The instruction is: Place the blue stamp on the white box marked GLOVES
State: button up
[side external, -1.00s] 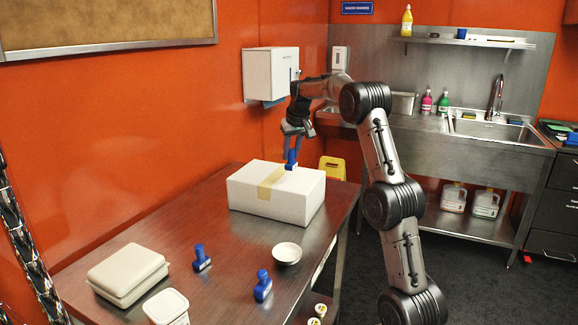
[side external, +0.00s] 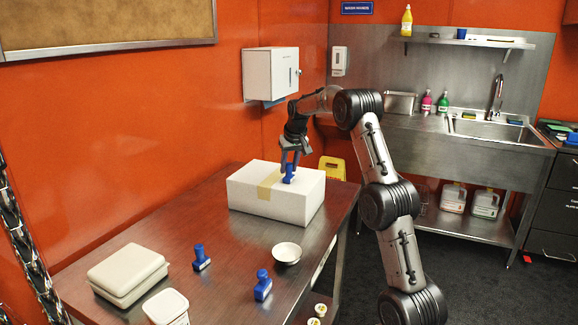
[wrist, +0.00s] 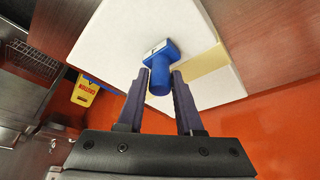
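A blue stamp (side external: 288,174) is between the two fingers of my gripper (side external: 290,162), over the top of the white box (side external: 305,205). The stamp's base points at the white box top (wrist: 110,45), near the tan tape. The base appears at or just above the surface; I cannot tell if it touches. No GLOVES lettering is readable on the box.
Two more blue stamps (side external: 201,257) (side external: 263,286) stand on the metal table (side external: 225,295). A small white bowl (side external: 287,253), a beige clamshell container (side external: 128,273) and a white tub (side external: 166,307) are there too. A wall dispenser (side external: 270,74) hangs behind the box.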

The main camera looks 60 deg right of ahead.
jog(key=o, duration=0.3)
jog(key=v, duration=1.2)
jog(key=s+a+r+n, duration=0.1)
jog(key=a+r+n, duration=0.15)
jog(key=a, duration=1.15)
jog(key=s+a+f+n+t+y, duration=0.1)
jog(key=s+a+n, duration=0.1)
jog(key=s+a, duration=0.65)
jog(key=s+a+f+n+t+y, duration=0.15)
jog(key=s+a, duration=0.35)
jog(key=a, duration=0.6)
jog(key=s+a+f+n, duration=0.3)
jog(key=s+a+f, duration=0.2)
jog(key=s, duration=0.3)
jog(key=shift+f+y, duration=0.35)
jog(key=shift+f, duration=0.55)
jog(key=shift+s+a, duration=0.1)
